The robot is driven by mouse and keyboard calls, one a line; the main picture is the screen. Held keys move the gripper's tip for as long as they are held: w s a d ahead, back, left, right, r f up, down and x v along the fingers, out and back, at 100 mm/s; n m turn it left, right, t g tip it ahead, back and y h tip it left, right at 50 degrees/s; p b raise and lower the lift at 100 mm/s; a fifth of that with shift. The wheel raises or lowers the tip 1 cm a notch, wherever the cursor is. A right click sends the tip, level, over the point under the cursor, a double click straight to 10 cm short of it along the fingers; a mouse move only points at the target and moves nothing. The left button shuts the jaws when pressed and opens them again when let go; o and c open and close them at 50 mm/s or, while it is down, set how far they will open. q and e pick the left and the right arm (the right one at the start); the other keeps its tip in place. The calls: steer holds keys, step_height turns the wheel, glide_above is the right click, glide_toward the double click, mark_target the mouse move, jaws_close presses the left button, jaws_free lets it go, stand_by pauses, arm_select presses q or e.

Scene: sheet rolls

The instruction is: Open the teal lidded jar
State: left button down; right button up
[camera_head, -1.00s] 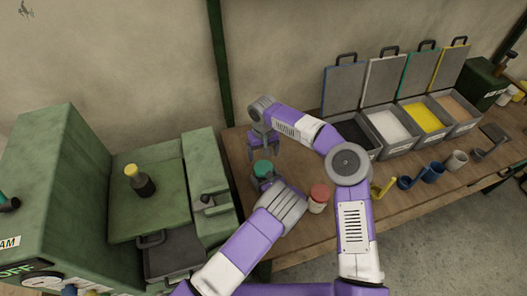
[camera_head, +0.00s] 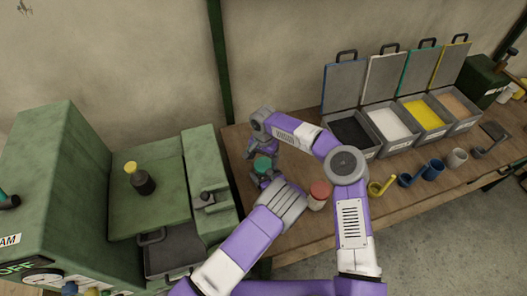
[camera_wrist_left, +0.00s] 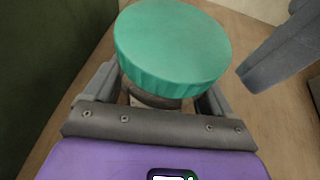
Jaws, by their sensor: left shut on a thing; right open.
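The teal lidded jar (camera_head: 263,164) stands on the workbench, its lid on, with most of its body hidden in the head view. In the left wrist view the teal lid (camera_wrist_left: 172,42) fills the top middle. My left gripper (camera_head: 267,180) is shut on the jar's body just below the lid; its fingers (camera_wrist_left: 155,100) show on both sides in the wrist view. My right gripper (camera_head: 262,153) is open and points down at the lid from above. One grey finger of it (camera_wrist_left: 280,48) shows beside the lid, apart from it in that view.
A jar with a red lid (camera_head: 319,192) stands close to the right of my left gripper. Open bins of powder (camera_head: 395,150) line the back right, with scoops (camera_head: 383,187) and cups (camera_head: 433,171) before them. A green machine (camera_head: 60,190) stands at the left.

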mark_target(264, 166)
steer(key=shift+f, duration=1.3)
